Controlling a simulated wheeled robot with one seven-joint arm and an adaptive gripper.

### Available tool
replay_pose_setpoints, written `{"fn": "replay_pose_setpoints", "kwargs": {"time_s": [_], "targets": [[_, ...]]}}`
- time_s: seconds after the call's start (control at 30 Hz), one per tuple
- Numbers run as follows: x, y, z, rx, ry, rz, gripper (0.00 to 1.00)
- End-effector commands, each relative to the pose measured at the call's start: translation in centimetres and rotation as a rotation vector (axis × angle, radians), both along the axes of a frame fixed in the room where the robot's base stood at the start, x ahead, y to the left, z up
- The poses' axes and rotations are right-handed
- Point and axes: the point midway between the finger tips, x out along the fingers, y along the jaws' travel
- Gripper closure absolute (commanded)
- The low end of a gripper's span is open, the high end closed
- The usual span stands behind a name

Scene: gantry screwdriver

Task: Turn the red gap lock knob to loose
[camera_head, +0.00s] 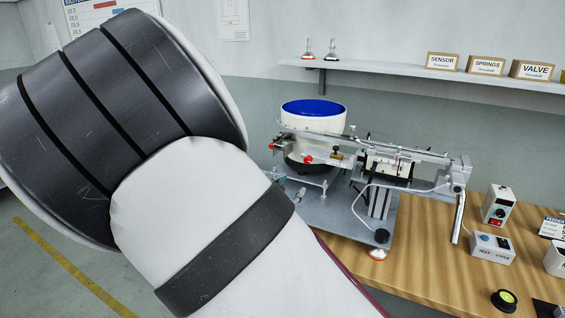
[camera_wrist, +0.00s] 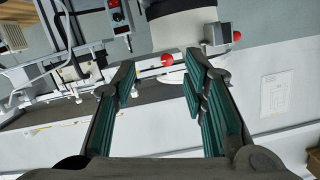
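Two red knobs show on the screw feeder, and no label tells which one is the gap lock knob. One red knob (camera_head: 307,159) sits on the front of the feeder below the white bowl; it also shows in the wrist view (camera_wrist: 167,60), ahead of and between my fingertips. The other red knob (camera_head: 271,146) is on a small grey block at the feeder's left end and shows right of my fingers in the wrist view (camera_wrist: 236,36). My gripper (camera_wrist: 160,62) is open and empty, apart from both knobs.
The white bowl (camera_head: 314,118) with a blue inside stands behind the knobs. A metal rail (camera_head: 420,152) runs right from it, above a grey base plate (camera_head: 340,222) on the wooden table (camera_head: 420,270). Control boxes (camera_head: 492,247) stand at the right. A shelf (camera_head: 400,75) is behind.

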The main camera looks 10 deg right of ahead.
Motion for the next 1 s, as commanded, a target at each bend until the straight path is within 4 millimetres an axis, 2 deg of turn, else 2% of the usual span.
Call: {"fn": "replay_pose_setpoints", "kwargs": {"time_s": [0.17, 0.37, 0.47, 1.0], "targets": [[-0.2, 0.9, 0.7, -0.115, -0.118, -0.042, 0.60], [0.2, 0.5, 1.1, -0.142, -0.152, -0.057, 0.60], [1.2, -0.2, 1.1, -0.140, -0.151, -0.057, 0.60], [9.1, -6.0, 1.0, -0.139, -0.148, -0.056, 0.60]]}}
